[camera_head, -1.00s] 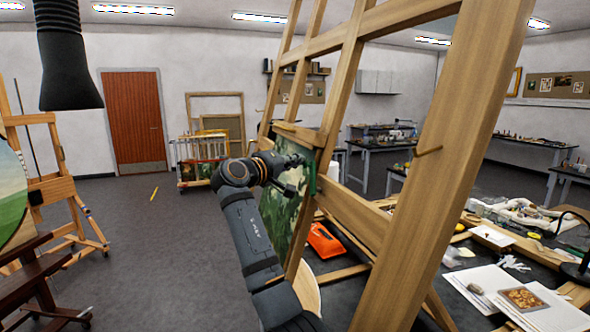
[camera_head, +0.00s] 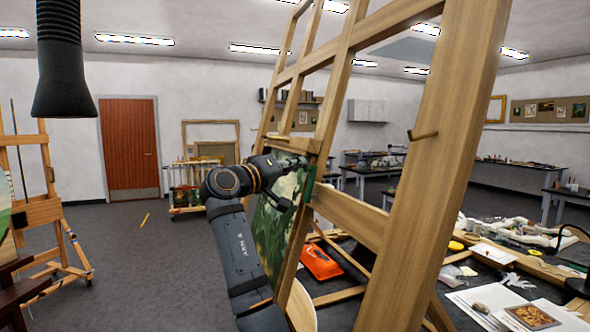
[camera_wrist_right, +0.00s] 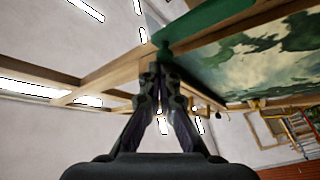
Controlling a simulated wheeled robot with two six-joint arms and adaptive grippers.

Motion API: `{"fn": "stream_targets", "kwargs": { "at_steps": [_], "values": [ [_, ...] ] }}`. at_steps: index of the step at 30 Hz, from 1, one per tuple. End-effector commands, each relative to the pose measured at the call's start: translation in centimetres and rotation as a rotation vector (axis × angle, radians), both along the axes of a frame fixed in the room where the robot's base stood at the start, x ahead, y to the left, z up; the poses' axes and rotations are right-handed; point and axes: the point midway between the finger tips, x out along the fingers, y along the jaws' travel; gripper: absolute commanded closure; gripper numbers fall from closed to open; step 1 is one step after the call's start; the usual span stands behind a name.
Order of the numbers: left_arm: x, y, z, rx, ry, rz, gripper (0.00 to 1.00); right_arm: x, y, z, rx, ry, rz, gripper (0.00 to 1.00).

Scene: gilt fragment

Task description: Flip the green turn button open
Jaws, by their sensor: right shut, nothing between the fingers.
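The green turn button (camera_head: 309,184) is a narrow upright strip on the wooden easel frame, at the right edge of a green landscape painting (camera_head: 272,222). In the right wrist view the green button (camera_wrist_right: 195,28) is a long bar running from the top right to a rounded end just beyond the fingertips. My right gripper (camera_head: 296,163) is beside the button, near its upper end. In the wrist view its fingers (camera_wrist_right: 160,70) are shut together with nothing between them, close to the rounded end; I cannot tell whether they touch it. My left gripper is not in view.
The tall wooden easel (camera_head: 425,180) fills the right-centre, with a small peg (camera_head: 423,135) on its upright. An orange-red tool (camera_head: 319,262) lies behind it on a cluttered dark table. Open floor (camera_head: 130,270) lies to the left.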

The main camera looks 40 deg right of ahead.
Motion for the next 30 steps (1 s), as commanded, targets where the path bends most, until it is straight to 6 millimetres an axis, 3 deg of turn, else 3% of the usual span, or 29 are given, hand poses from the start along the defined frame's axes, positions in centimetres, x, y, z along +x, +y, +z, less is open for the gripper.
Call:
{"fn": "stream_targets", "kwargs": {
  "at_steps": [17, 20, 30],
  "values": [
    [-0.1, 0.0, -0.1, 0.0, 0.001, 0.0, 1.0, -0.1, 0.3, -0.1, 0.001, 0.001, 0.001, 1.0],
    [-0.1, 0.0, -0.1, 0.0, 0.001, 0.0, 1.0, -0.3, 1.6, -0.3, 0.003, 0.002, 0.004, 1.0],
    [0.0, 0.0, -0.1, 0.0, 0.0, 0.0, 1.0, -2.0, 9.4, -1.1, 0.003, 0.002, 0.004, 1.0]
  ]
}}
